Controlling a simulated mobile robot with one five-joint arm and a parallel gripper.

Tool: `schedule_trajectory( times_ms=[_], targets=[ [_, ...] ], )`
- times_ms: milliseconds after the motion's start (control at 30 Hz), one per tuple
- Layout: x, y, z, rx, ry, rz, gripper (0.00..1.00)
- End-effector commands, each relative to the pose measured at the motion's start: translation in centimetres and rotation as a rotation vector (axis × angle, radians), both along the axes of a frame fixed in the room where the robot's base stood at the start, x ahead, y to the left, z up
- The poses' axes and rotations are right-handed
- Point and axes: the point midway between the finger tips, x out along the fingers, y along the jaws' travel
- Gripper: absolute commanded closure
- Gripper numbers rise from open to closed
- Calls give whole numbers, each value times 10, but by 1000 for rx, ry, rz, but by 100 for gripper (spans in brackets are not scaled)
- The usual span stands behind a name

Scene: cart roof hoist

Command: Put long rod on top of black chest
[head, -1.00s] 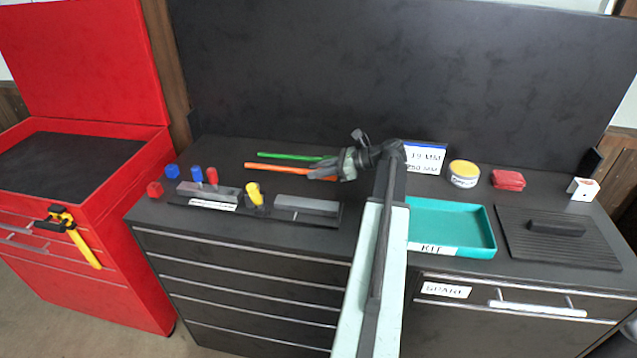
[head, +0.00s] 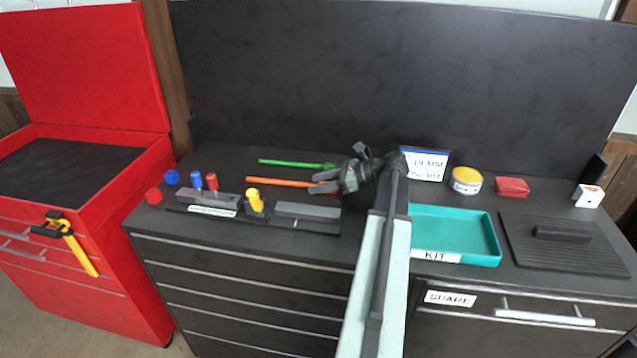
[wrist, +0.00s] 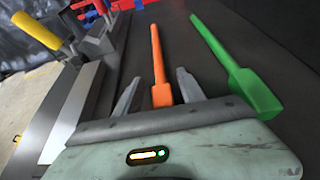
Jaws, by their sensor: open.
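Two thin rod-like pieces lie side by side on the black chest top (head: 225,160): a green one (head: 290,163) behind and an orange one (head: 275,182) in front. Which is the long rod I cannot tell. In the wrist view the green piece (wrist: 222,50) widens into a flat near end, and the orange piece (wrist: 157,55) has a wider near end too. My gripper (head: 317,182) is at the right end of the orange piece. In the wrist view my gripper (wrist: 157,92) is open, with the orange end between its fingers. I see no clear contact.
In front stand a grey block rack (head: 290,210) and a yellow-handled tool (head: 254,200), with red and blue pieces to the left. A teal KIT tray (head: 455,232), a yellow tin (head: 466,180) and a ribbed black plate (head: 530,252) are right. A red chest (head: 90,250) stands left.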

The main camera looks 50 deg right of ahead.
Motion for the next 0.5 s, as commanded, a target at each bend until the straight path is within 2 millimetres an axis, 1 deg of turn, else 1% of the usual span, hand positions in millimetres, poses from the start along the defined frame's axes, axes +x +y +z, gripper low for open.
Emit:
schedule_trajectory(
  times_ms=[33,300,400,500],
  targets=[
    [-7,-6,7,-1,0,-4,53],
    [-60,-39,35,0,0,-3,53],
    [-75,-48,41,-1,1,-3,53],
    [-85,-54,44,0,1,-2,53]
  ],
)
